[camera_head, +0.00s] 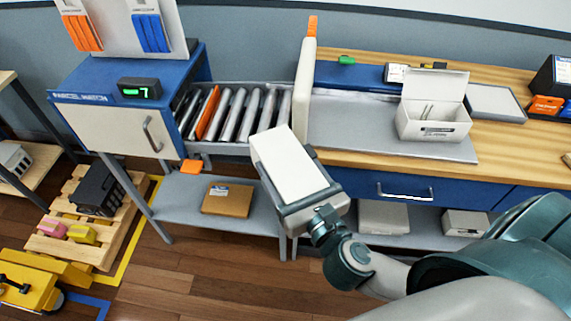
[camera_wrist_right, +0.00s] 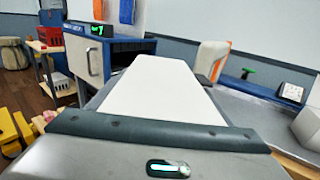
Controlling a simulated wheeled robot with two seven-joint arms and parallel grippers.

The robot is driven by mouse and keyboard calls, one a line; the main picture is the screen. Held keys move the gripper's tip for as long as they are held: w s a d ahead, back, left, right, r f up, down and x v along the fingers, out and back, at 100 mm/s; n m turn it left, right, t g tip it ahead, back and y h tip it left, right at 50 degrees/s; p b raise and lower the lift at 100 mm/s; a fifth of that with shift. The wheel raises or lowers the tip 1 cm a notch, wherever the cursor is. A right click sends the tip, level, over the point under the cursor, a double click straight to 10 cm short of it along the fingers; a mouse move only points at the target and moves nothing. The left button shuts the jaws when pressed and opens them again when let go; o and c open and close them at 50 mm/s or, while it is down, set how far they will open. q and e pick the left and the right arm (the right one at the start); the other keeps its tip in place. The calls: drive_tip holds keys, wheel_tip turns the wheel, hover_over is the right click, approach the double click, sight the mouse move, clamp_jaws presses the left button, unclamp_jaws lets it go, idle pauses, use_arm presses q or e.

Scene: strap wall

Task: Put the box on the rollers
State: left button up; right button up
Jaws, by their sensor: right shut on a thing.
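A white box (camera_head: 287,163) is in my right gripper (camera_head: 307,185), which is shut on it. The gripper holds the box in the air in front of the bench, below and to the right of the rollers. In the right wrist view the white box (camera_wrist_right: 158,88) stretches away from the gripper, its far end towards the blue cabinet. The grey metal rollers (camera_head: 238,112) lie between the blue cabinet and a pale upright post; one roller bar is orange. The box's far end shows just beneath their front right edge. My left gripper is not in view.
The blue cabinet (camera_head: 125,120) with a green display stands left of the rollers. The pale post (camera_head: 304,90) stands at their right end. An open white carton (camera_head: 434,115) is on the grey mat. A brown parcel (camera_head: 228,200) lies on the lower shelf.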

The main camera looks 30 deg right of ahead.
wheel_tip(320, 180, up, 2)
drive_tip(key=shift+p, duration=0.65)
wheel_tip(320, 180, up, 6)
drive_tip(key=p, duration=0.5)
drive_tip(key=shift+f, duration=0.25)
drive_tip(key=shift+a+f, duration=0.15)
drive_tip(key=shift+f, duration=0.3)
